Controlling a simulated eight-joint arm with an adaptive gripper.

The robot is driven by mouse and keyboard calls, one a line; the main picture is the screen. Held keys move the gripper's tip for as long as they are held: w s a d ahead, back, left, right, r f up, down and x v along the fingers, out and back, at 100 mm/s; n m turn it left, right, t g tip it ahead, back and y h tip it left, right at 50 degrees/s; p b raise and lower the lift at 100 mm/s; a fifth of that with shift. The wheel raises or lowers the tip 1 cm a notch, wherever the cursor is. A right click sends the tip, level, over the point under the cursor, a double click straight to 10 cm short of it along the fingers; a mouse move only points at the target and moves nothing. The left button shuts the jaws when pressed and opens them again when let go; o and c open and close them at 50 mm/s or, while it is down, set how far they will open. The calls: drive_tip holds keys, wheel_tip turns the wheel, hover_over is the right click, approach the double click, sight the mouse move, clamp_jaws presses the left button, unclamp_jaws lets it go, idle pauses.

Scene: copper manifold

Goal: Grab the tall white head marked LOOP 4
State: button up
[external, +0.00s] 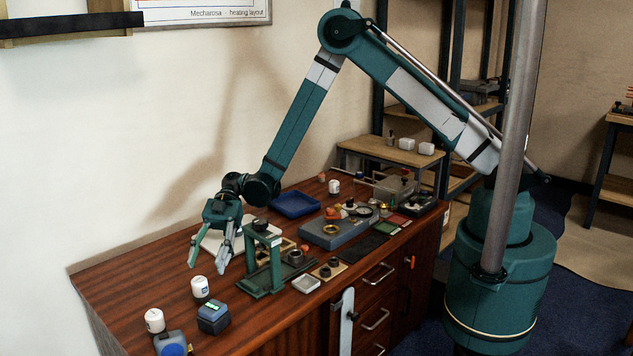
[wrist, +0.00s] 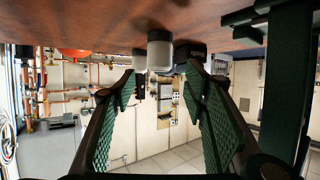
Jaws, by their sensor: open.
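A white head (external: 200,287) with a small blue label stands upright on the wooden bench, just below and in front of my gripper (external: 208,264) in the external view. A second white head (external: 154,320) stands nearer the bench's front left. A third white head (external: 334,187) stands far back. The lettering is too small to read, so I cannot tell which is LOOP 4. In the wrist view my gripper (wrist: 160,76) is open and empty.
A green press-like stand (external: 264,262) is close to the right of my gripper. A dark blue box (external: 213,317) stands right of the labelled head, and a grey-blue device (external: 171,343) lies nearer. The left bench surface is mostly clear.

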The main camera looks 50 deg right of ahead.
sight(200, 277)
drive_tip(key=shift+x, duration=1)
drive_tip(key=shift+s+a, duration=0.1)
drive_tip(key=shift+a, duration=0.05)
drive_tip(key=shift+b+x, duration=0.8)
drive_tip(key=shift+x, duration=1.65)
drive_tip(key=c, duration=1)
